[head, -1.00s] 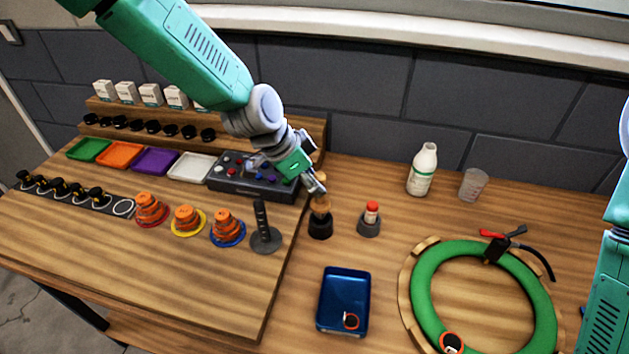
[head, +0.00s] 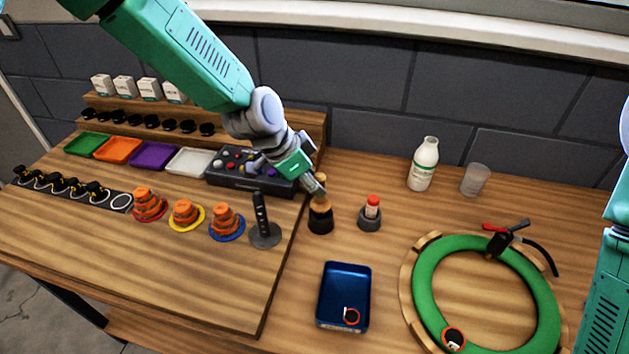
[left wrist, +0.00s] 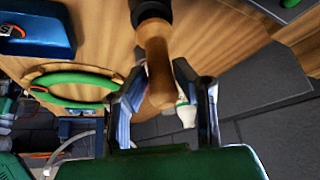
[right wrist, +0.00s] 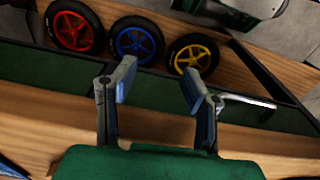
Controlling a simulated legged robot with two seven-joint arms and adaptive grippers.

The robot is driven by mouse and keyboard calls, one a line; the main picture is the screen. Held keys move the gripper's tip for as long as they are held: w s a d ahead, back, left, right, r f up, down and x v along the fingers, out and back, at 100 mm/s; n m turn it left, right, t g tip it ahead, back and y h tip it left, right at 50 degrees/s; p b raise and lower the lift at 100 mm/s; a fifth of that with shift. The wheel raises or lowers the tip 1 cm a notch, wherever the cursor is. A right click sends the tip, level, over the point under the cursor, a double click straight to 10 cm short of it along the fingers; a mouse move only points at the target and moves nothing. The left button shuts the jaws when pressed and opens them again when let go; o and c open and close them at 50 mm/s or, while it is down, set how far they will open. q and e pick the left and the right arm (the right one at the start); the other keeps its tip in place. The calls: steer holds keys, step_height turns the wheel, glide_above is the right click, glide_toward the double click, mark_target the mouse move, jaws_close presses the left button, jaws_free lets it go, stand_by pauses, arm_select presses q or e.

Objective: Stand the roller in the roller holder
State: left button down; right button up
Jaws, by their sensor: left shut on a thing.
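The roller (left wrist: 158,65) has a turned wooden handle, seen in the left wrist view between the two fingers of my left gripper (left wrist: 158,95). In the head view my left gripper (head: 318,190) is shut on the roller, just above the black roller holder (head: 320,222). The roller's wooden part (head: 320,205) is upright over the holder's mouth, and its lower end is hidden there. The dark holder also shows at the top of the left wrist view (left wrist: 150,8). My right gripper (right wrist: 160,90) is open and empty, in the right wrist view only.
A small pot with a red-capped item (head: 370,215) stands close right of the holder. A blue tray (head: 344,295), a green ring (head: 425,285), a white bottle (head: 423,165) and a clear cup (head: 475,180) stand around. Small wheels (right wrist: 138,40) lie beyond my right gripper.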

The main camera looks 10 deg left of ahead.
arm_select(q)
steer(key=shift+f+b, duration=0.65)
steer(key=shift+f, duration=0.5)
steer(key=c, duration=1.2)
jaws_free()
steer(key=shift+r, duration=0.15)
steer(key=v, duration=1.1)
steer(key=shift+a+r, duration=0.3)
